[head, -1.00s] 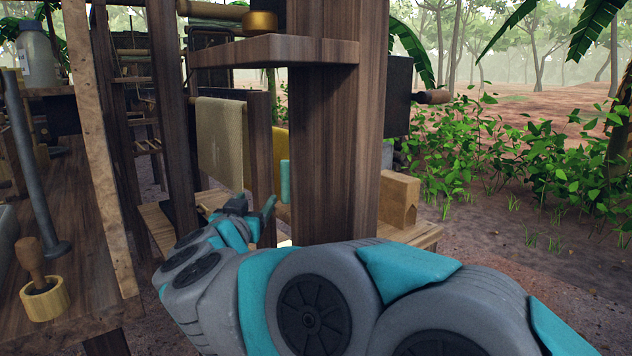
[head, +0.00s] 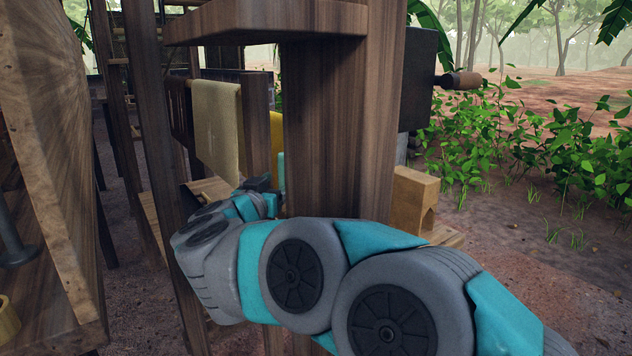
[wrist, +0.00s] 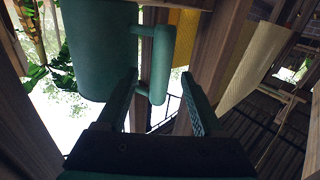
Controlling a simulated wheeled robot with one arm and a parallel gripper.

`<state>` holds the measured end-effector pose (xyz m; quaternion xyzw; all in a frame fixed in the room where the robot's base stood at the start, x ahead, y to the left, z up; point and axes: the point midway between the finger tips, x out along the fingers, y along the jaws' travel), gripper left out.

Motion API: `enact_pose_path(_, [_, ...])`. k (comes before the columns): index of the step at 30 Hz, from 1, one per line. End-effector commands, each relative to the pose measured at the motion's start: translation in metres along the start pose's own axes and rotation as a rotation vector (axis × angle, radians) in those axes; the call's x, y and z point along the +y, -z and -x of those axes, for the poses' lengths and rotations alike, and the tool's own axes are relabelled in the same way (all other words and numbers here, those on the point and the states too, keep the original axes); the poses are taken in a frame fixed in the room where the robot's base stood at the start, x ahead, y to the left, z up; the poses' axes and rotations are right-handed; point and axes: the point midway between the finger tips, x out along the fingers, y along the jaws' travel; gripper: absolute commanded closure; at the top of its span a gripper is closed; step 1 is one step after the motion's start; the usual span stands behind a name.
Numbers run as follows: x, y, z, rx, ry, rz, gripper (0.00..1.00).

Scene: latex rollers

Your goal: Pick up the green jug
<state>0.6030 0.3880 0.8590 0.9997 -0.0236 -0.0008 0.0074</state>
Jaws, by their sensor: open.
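The green jug (wrist: 98,50) fills the upper left of the wrist view, with its body left of my gripper and its handle on the right side of the body. My gripper (wrist: 160,74) is open, with one finger on each side of the handle's lower part. I cannot tell whether either finger touches the handle. In the head view my gripper (head: 272,188) is small and partly covered by my arm and a wooden post. A small teal patch beside it may be the jug's handle; the jug's body is hidden behind the post.
A thick wooden post (head: 340,130) stands right beside my arm, under a wooden shelf (head: 265,20). A beige cloth (head: 217,130) hangs to the left. A wooden block (head: 412,198) sits right of the post. A workbench (head: 60,335) stands at the left; open ground lies at the right.

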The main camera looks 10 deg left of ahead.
Motion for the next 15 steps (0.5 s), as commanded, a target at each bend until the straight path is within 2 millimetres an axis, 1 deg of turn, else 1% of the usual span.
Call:
enact_pose_path(1, [0.000,0.001,-0.009,0.000,-0.003,-0.003,0.32])
enact_pose_path(3, [-0.001,0.002,-0.020,0.001,-0.002,-0.004,0.32])
enact_pose_path(6, [-0.001,0.002,-0.031,0.001,-0.001,-0.003,0.32])
enact_pose_path(9, [-0.001,0.002,-0.034,0.002,0.001,-0.002,0.32])
enact_pose_path(13, [-0.001,0.003,-0.034,0.002,0.001,-0.002,0.32])
enact_pose_path(14, [-0.001,0.002,-0.034,0.002,0.001,-0.002,0.33])
enact_pose_path(15, [-0.001,0.002,-0.034,0.001,0.001,-0.002,0.37])
